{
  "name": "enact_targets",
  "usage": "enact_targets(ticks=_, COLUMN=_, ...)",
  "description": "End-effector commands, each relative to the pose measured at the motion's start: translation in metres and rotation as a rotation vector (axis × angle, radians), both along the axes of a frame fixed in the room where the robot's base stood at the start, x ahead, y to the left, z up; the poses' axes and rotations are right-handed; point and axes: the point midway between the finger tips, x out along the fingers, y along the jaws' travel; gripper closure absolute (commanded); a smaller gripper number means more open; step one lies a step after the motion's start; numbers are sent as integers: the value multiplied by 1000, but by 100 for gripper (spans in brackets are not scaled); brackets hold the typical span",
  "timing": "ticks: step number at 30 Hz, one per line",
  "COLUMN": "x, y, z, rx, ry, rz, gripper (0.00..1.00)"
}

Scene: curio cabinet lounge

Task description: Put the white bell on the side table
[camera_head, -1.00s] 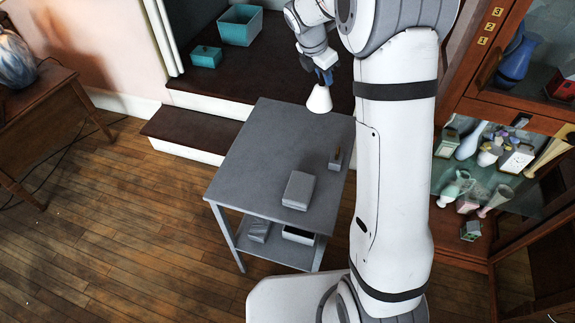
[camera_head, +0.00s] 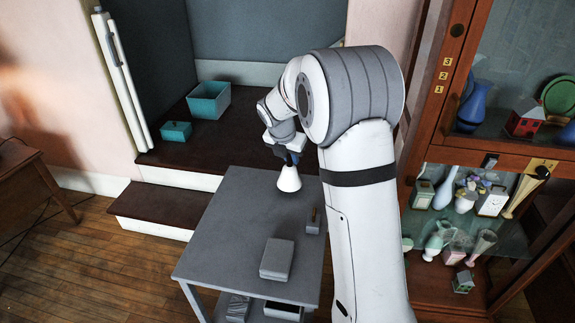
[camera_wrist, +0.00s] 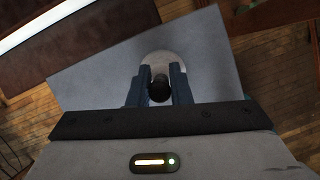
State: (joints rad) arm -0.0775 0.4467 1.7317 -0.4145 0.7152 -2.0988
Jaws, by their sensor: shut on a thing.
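The white bell (camera_head: 289,179) is a small cone with its wide end down. My gripper (camera_head: 288,158) is shut on its dark handle from above; the wrist view shows the dark handle between the two blue fingers and the pale bell (camera_wrist: 161,62) below. The bell is over the far part of the grey side table (camera_head: 232,222), which also fills the middle of the wrist view (camera_wrist: 95,78). I cannot tell whether the bell's rim touches the tabletop or hangs just above it.
On the table are a grey box (camera_head: 277,258) and a small grey block with a brown piece (camera_head: 313,222). Teal boxes (camera_head: 209,101) stand on the dark step behind. A glass cabinet (camera_head: 470,160) with vases is at right. The table's left side is clear.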

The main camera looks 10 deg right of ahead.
Motion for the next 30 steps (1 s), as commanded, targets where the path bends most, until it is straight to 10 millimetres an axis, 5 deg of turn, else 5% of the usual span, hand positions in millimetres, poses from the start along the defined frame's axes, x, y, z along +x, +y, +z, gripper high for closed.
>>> enact_targets(ticks=3, x=0, y=0, z=-19, rx=0, ry=1, rz=0, gripper=100)
enact_targets(ticks=14, x=0, y=-1, z=-23, rx=0, ry=0, rz=-1, gripper=100)
enact_targets(ticks=15, x=0, y=-1, z=-22, rx=0, ry=0, rz=-2, gripper=79)
enact_targets(ticks=21, x=0, y=-1, z=-22, rx=0, ry=0, rz=-2, gripper=62)
enact_targets(ticks=30, x=0, y=-1, z=-19, rx=1, ry=-1, rz=-3, gripper=60)
